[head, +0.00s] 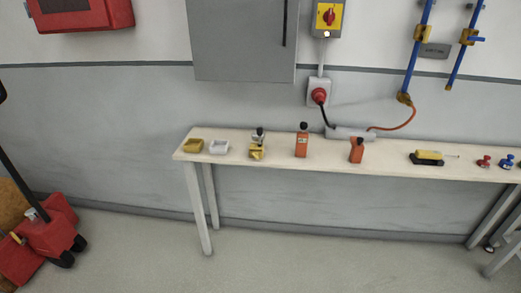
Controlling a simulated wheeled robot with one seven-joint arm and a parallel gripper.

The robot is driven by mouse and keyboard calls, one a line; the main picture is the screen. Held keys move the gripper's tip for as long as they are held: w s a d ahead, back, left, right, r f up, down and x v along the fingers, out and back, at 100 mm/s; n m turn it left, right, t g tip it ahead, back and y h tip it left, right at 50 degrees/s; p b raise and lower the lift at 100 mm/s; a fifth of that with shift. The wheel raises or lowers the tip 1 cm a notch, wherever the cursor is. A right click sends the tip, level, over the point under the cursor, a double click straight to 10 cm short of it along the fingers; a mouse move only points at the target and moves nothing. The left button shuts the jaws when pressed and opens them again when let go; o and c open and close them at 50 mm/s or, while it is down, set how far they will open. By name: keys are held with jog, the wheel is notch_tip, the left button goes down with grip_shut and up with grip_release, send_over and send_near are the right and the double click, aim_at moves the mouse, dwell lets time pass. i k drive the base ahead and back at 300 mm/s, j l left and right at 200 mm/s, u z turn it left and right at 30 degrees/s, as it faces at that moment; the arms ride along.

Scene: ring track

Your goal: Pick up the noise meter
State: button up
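A narrow cream table (230,158) stands against the grey wall. I cannot tell for certain which thing on it is the noise meter. An upright orange device (301,146) with a black rounded top stands near the middle and looks most like it. To its left is a yellow device (257,150) with a dark top. To its right is a shorter, slightly tilted orange device (356,152) with a dark top. All three stand apart on the tabletop. My gripper is not in view.
A yellow tray (193,146) and a white tray (219,147) sit at the table's left end. A yellow-black device (428,157) lies further right, with red (484,161) and blue (507,161) knobbed items. A red cart (48,235) stands left. The floor before the table is clear.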

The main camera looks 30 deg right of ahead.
aim_at(302, 137)
jog(key=z, duration=0.75)
jog(key=i, duration=1.05)
